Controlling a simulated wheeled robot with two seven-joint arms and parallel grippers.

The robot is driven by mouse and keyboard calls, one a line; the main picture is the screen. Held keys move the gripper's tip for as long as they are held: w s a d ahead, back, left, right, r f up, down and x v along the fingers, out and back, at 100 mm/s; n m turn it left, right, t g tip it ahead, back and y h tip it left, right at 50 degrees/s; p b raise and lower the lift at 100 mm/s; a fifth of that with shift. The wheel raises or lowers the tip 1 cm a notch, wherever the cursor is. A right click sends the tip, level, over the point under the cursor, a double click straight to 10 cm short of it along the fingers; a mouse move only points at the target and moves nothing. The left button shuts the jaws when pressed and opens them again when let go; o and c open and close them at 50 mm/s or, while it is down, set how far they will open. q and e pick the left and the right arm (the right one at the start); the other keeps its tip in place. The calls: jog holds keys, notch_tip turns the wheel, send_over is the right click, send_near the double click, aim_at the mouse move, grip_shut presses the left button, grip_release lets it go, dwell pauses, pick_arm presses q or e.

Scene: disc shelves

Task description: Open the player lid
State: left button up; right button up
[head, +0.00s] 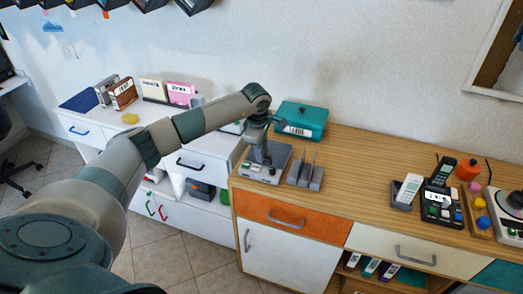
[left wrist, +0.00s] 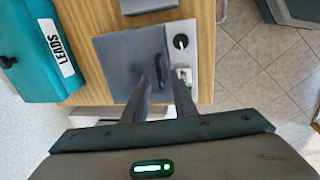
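The player (head: 262,172) is a grey flat box at the left end of the wooden counter. In the left wrist view its dark grey lid (left wrist: 122,60) looks flat and closed, with a dark upright handle (left wrist: 159,62) near its right edge. A pale strip with a black round knob lies beside the lid. My left gripper (head: 265,152) points down over the player and hides part of it. In the left wrist view its two fingers (left wrist: 162,80) are apart, close to the handle; I cannot tell whether they touch it. My right gripper is in neither view.
A teal box labelled LEADS (head: 300,120) stands behind the player. A grey slotted rack (head: 305,175) stands close to its right. Farther right are a phone dock (head: 438,200) and a turntable device (head: 508,215). The counter between rack and dock is clear.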

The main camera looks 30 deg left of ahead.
pick_arm(q)
grip_shut()
dwell(1.4)
